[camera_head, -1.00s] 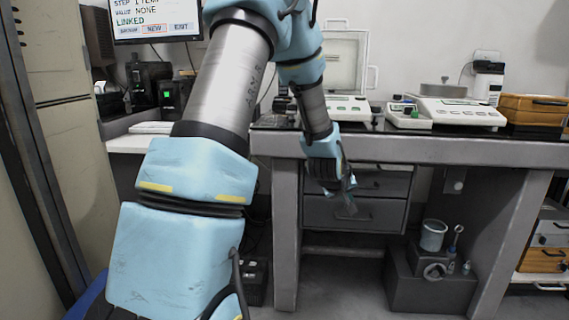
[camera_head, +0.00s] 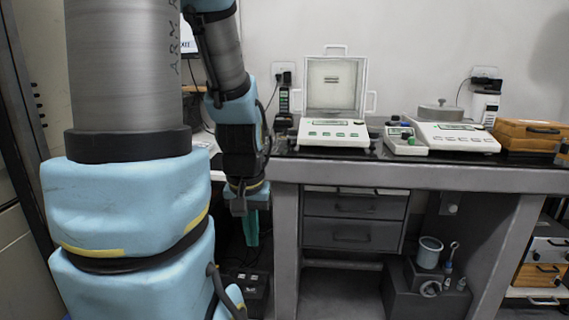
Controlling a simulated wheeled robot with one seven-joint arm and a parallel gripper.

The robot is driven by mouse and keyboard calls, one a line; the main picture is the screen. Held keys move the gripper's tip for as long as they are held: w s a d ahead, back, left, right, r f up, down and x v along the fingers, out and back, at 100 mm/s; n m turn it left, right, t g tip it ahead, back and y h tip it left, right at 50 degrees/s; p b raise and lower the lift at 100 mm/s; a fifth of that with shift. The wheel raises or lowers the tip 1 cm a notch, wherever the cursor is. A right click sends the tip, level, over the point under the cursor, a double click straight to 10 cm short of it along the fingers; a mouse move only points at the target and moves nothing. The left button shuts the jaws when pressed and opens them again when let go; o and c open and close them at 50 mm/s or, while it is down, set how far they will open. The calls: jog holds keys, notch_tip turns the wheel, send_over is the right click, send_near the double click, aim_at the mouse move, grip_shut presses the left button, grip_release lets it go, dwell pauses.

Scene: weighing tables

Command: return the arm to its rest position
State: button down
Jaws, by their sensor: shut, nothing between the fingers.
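My gripper (camera_head: 250,230) hangs below my blue and grey arm, pointing down, left of the weighing table's front left leg. Its fingers look closed and nothing shows between them. The upper arm fills the left of the head view and hides much behind it. The gripper is apart from the weighing table (camera_head: 450,176), whose top edge stands to its right.
A balance with a glass shield (camera_head: 336,131), a small green-buttoned device (camera_head: 405,141) and a second balance (camera_head: 455,137) stand on the table. Wooden boxes (camera_head: 528,134) sit at the right. Drawers (camera_head: 353,233) and a grey block (camera_head: 420,290) are underneath.

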notch_tip(320, 180, up, 20)
jog(key=p, duration=1.8)
jog(key=shift+r, duration=0.2)
